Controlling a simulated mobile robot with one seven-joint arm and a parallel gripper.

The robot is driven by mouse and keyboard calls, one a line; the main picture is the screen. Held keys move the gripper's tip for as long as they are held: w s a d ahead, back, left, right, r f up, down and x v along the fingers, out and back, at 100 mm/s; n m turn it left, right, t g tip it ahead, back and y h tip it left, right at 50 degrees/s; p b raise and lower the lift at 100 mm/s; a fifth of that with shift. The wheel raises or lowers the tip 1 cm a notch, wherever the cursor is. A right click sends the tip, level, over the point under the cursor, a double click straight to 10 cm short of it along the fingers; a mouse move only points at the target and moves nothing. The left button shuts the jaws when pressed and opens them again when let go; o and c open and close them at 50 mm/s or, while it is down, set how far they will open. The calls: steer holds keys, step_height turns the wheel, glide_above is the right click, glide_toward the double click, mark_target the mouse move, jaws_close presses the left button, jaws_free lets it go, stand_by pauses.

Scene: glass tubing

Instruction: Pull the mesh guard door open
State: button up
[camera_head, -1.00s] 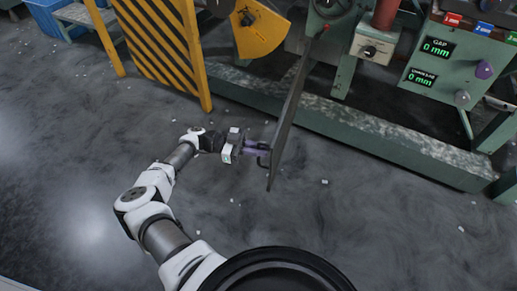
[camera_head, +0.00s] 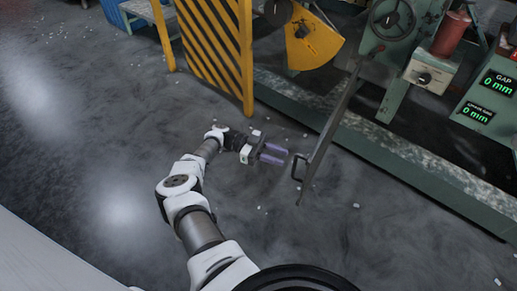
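The mesh guard door (camera_head: 328,138) shows almost edge-on as a thin dark panel. It stands swung out from the green machine, over the open floor. Its mesh face is hardly visible at this angle. A dark handle (camera_head: 295,168) sticks out from its left side near the free end. My gripper (camera_head: 286,157) points at the handle from the left, with a small gap between. Its two purple fingers are apart with nothing between them.
The green machine (camera_head: 400,150) runs along the right, with a handwheel (camera_head: 391,18) and gap displays. A yellow-and-black striped panel (camera_head: 215,45) stands behind my arm. A blue crate (camera_head: 120,12) is at upper left. The floor at left is clear apart from small scraps.

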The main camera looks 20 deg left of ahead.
steer(key=a+b, duration=0.4)
steer(key=a, duration=0.3)
steer(key=shift+a+b, duration=0.35)
steer(key=shift+w, duration=0.1)
